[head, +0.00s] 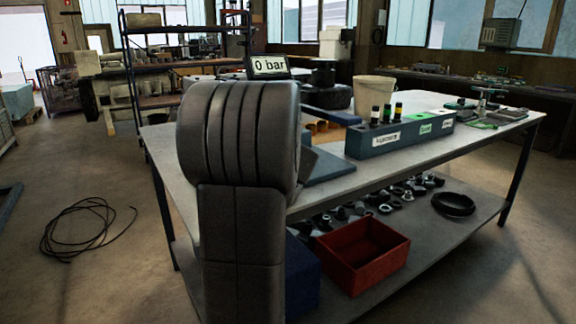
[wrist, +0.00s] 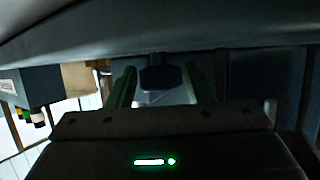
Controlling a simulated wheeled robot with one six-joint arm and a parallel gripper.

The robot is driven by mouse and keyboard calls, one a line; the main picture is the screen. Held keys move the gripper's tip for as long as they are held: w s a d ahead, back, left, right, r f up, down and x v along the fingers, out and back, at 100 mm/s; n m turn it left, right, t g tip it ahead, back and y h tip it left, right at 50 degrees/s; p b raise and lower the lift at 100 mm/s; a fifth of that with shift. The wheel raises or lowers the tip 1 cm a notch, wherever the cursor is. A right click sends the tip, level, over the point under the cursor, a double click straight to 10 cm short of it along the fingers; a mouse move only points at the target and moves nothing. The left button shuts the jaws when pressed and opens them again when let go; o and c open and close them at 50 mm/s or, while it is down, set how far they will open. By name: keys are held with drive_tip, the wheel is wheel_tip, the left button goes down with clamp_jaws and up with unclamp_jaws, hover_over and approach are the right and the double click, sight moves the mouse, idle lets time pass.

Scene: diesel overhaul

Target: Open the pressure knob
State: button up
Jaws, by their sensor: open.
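A small display reading "0 bar" (head: 268,66) stands at the back of the workbench, just behind my arm in the head view. My gripper (wrist: 159,80) shows in the wrist view with its two greenish fingers apart. A dark, blocky knob-like piece (wrist: 160,77) lies in line with the gap between the fingers. I cannot tell for sure that it is the pressure knob, or whether the fingers touch it. In the head view my arm hides the gripper and whatever is in front of it.
The workbench (head: 330,193) carries a long blue-grey block with labels (head: 400,139) and a beige bucket (head: 374,92). A red crate (head: 363,253) and a black ring (head: 454,205) lie on its lower shelf. A black cable (head: 85,228) is coiled on the floor at left.

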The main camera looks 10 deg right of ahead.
drive_tip(key=c, duration=0.7)
drive_tip(key=p, duration=0.3)
drive_tip(key=shift+d+r+n+y, duration=0.1)
drive_tip(key=shift+r+n+y, duration=0.1)
drive_tip(key=shift+n+y, duration=0.1)
drive_tip(key=y+p, duration=0.1)
drive_tip(key=p, duration=0.2)
drive_tip(key=shift+d+r+n, duration=0.1)
drive_tip(key=shift+n, duration=0.3)
drive_tip(key=n+y+p, duration=0.2)
drive_tip(key=p, duration=0.6)
drive_tip(key=shift+d+y, duration=0.1)
drive_tip(key=shift+y, duration=0.3)
drive_tip(key=n+g+y+p, duration=0.1)
drive_tip(key=n+p, duration=0.1)
drive_tip(key=p, duration=0.2)
drive_tip(key=n+y+p, duration=0.1)
drive_tip(key=y+p, duration=0.1)
drive_tip(key=p, duration=0.3)
drive_tip(key=shift+w+d+n+g+y, duration=0.1)
drive_tip(key=shift+d+n+g+y, duration=0.1)
drive_tip(key=shift+n+g+y, duration=0.15)
drive_tip(key=p, duration=0.1)
drive_tip(key=n+g+y+p, duration=0.1)
drive_tip(key=shift+f+p, duration=0.25)
drive_tip(key=shift+p, duration=0.1)
drive_tip(key=shift+f+n+y+p, duration=0.15)
drive_tip(key=shift+n+y+p, duration=0.2)
drive_tip(key=shift+n, duration=0.1)
